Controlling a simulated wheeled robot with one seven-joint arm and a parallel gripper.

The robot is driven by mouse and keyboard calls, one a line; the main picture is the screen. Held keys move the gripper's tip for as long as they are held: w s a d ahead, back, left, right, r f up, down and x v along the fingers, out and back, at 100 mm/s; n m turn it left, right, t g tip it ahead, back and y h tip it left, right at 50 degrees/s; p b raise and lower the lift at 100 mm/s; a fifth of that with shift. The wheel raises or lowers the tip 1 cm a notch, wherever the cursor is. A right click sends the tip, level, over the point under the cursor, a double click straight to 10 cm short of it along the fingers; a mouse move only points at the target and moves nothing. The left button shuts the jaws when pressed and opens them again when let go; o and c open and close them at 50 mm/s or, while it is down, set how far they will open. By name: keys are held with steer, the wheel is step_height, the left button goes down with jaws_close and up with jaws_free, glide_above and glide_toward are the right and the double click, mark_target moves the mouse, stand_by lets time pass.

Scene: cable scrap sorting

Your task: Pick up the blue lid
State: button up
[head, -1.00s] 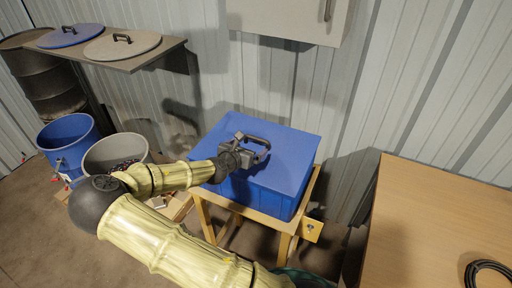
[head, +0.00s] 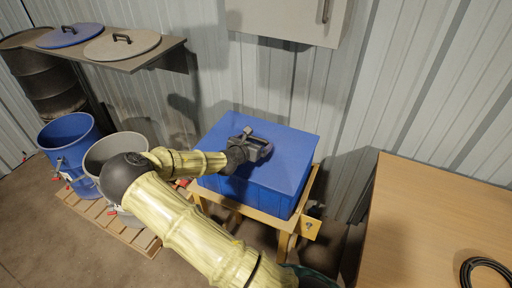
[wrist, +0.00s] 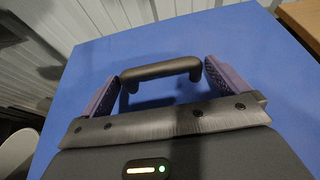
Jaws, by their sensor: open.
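A rectangular blue lid (head: 285,150) lies flat on a blue box (head: 265,194). Its dark bar handle (wrist: 160,69) stands up in the wrist view. My gripper (wrist: 163,80) is open, with one purple-grey finger near each end of the handle; I cannot tell whether they touch it. In the head view my gripper (head: 258,148) is over the lid's middle and mostly hides the handle. A round blue lid (head: 70,36) with a dark handle lies on the wall shelf at the upper left.
A round beige lid (head: 122,44) shares the shelf (head: 168,48). A blue bucket (head: 68,145) and a grey bucket (head: 114,152) stand on a pallet at left. The box rests on a wooden stand (head: 285,226). A table (head: 425,215) with a black cable coil (head: 487,272) is at right.

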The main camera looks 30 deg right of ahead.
steer(key=shift+r, duration=0.1)
steer(key=c, duration=1.4)
steer(key=shift+w, duration=0.1)
steer(key=shift+c, duration=0.2)
step_height(320, 180, up, 10)
steer(key=b, duration=0.1)
